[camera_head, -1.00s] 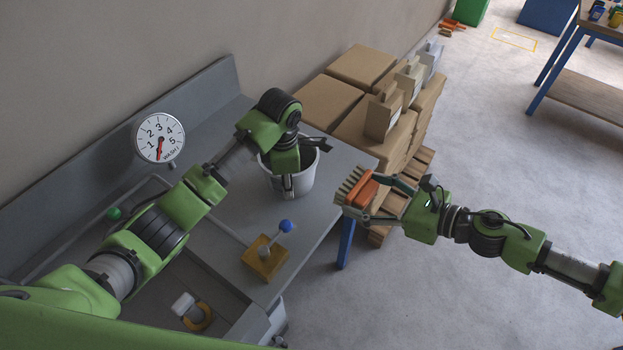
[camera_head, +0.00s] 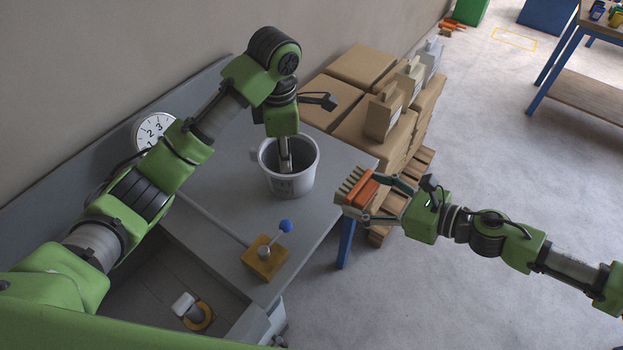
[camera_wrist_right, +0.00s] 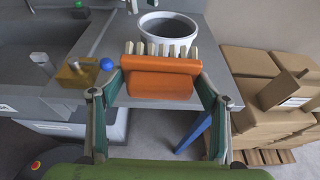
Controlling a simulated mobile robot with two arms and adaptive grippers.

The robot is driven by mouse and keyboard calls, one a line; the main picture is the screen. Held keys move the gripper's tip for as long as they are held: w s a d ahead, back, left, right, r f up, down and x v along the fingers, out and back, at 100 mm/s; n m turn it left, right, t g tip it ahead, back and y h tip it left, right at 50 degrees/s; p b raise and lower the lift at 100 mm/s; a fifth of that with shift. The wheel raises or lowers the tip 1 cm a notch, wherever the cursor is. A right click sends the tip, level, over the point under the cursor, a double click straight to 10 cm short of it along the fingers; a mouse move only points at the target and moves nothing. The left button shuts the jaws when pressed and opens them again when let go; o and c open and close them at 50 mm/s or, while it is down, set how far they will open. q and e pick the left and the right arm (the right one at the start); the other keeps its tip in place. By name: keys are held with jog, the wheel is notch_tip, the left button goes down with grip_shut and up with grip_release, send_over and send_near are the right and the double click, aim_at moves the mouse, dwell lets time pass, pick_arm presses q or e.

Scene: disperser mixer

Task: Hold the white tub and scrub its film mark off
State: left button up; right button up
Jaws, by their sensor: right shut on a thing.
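The white tub (camera_head: 305,183) stands upright on the grey worktop; a faint greyish patch (camera_head: 284,187) shows on its front side. It also shows in the right wrist view (camera_wrist_right: 168,46), behind the brush. My left gripper (camera_head: 286,160) points down over the tub, its fingers overlapping the dark opening; whether they touch the wall, and their gap, I cannot tell. My right gripper (camera_head: 376,196) is shut on an orange brush (camera_head: 361,188) with pale bristles, held off the worktop's right edge, apart from the tub. The brush fills the middle of the right wrist view (camera_wrist_right: 160,80).
A wooden block with a blue-knobbed lever (camera_head: 265,260) stands on the worktop in front of the tub. A sink (camera_head: 150,290) lies at the left, a dial (camera_head: 152,130) behind it. Stacked cartons (camera_head: 360,65) on a pallet stand behind right.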

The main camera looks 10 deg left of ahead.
notch_tip(320, 180, up, 10)
jog(key=p, duration=1)
pick_arm(q)
notch_tip(320, 180, up, 6)
jog(key=shift+s, duration=0.25)
jog(key=shift+d, duration=0.15)
pick_arm(e)
jog(key=shift+d+f, duration=0.1)
